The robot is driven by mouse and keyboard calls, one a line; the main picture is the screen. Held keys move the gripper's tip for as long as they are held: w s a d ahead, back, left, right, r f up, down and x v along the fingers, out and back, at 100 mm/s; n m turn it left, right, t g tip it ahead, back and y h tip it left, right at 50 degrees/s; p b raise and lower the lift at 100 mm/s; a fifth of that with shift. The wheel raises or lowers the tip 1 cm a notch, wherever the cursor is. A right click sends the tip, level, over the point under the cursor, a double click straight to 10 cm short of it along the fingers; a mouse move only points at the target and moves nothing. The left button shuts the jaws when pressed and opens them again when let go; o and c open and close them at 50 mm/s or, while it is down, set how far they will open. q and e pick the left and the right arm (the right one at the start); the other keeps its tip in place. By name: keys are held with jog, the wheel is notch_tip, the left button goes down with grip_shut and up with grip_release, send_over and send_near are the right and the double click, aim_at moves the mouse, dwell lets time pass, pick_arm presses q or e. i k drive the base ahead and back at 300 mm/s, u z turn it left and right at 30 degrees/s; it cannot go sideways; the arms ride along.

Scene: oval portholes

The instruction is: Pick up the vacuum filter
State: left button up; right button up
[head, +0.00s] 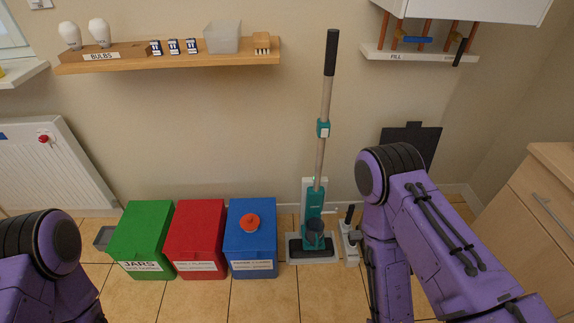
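A small orange-red round piece (250,222) with a raised middle lies on top of the blue bin (250,245). I cannot tell for sure whether this piece is the vacuum filter; no label on it is readable. My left arm shows at the lower left and my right arm at the right, to the right of the vacuum. Neither gripper can be made out in the head view.
A green bin (140,235) and a red bin (195,235) stand left of the blue one. A wooden shelf (170,65) holds bulbs, small packs and a clear box. A small white item with a black handle (349,240) stands right of the vacuum. A wooden cabinet (535,205) is far right.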

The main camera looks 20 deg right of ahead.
aim_at(249, 222)
jog(key=z, duration=0.8)
jog(key=k, duration=0.65)
jog(key=u, duration=0.8)
